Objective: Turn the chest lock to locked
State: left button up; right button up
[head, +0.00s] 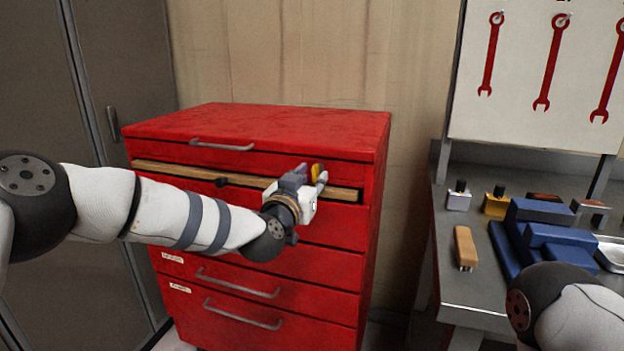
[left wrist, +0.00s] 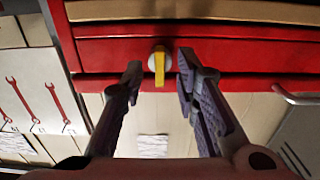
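The red chest (head: 250,118) stands in the middle of the head view. Its lock (head: 316,171) shows as a yellow piece near the upper right of the chest front. In the left wrist view the lock (left wrist: 159,66) is a yellow lever on a pale round base, with the lever upright in the picture. My left gripper (head: 308,178) is at the lock, and partly hides it in the head view. In the left wrist view its fingers (left wrist: 159,72) are apart, one on each side of the lever, with visible gaps. My right gripper is out of view.
A tan strip (head: 345,193) runs across the chest front below the top edge. Drawer handles (head: 240,285) stick out lower down. A grey workbench (head: 455,215) with blue blocks and small tools stands at right, under a board of red wrenches (head: 555,62). A dark cabinet (head: 120,60) stands at left.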

pick_arm(q)
jog(key=shift+w+d, duration=0.1)
jog(key=shift+w, duration=0.25)
jog(key=shift+r, duration=0.15)
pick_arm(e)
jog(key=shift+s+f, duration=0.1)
pick_arm(q)
grip_shut()
